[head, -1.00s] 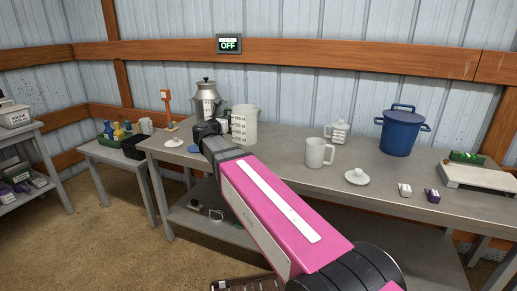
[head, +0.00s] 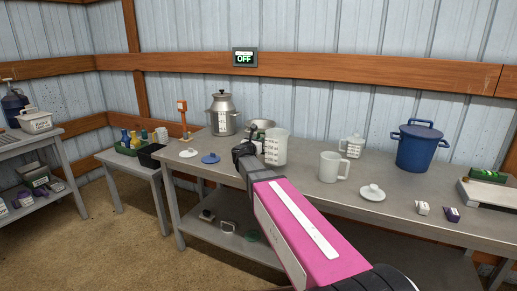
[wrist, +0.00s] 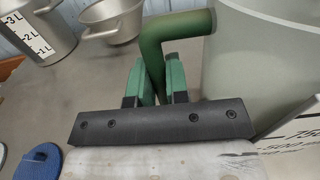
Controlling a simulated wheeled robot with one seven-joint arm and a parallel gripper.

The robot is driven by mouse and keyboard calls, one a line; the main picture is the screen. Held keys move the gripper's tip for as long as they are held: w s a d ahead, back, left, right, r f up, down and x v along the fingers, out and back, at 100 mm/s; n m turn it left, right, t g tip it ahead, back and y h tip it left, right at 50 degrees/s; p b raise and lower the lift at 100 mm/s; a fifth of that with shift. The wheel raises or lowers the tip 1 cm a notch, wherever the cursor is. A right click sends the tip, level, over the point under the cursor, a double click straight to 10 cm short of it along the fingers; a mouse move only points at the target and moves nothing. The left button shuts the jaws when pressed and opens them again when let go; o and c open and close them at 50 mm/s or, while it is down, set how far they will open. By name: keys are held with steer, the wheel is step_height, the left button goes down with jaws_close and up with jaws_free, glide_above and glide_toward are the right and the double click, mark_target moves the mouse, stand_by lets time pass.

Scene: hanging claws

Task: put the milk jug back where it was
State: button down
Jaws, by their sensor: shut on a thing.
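The milk jug (head: 277,148), a tall pale jug with dark measuring marks, is at the middle of the long table; I cannot tell whether its base touches the top. In the wrist view its pale wall (wrist: 265,60) fills the right side, with a green handle (wrist: 165,35). My gripper (wrist: 157,82) is shut on this handle, with a green finger on each side. In the head view my gripper (head: 246,157) is left of the jug; its fingers and the handle are hidden by my wrist. The jug looks upright.
Behind the jug stand a metal pan (head: 262,127) and a lidded metal churn (head: 222,113). A blue lid (head: 210,158) and a white lid (head: 188,153) lie left. A white mug (head: 333,166), small lid (head: 371,193), lidded jar (head: 351,146) and blue pot (head: 416,147) stand right.

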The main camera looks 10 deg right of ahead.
steer(key=shift+f, duration=1.45)
steer(key=c, duration=1.1)
jaws_free()
steer(key=shift+f, duration=0.15)
steer(key=shift+s+a, duration=0.2)
steer(key=shift+s, duration=0.1)
steer(key=v, duration=1.1)
steer(key=shift+s+a, duration=0.1)
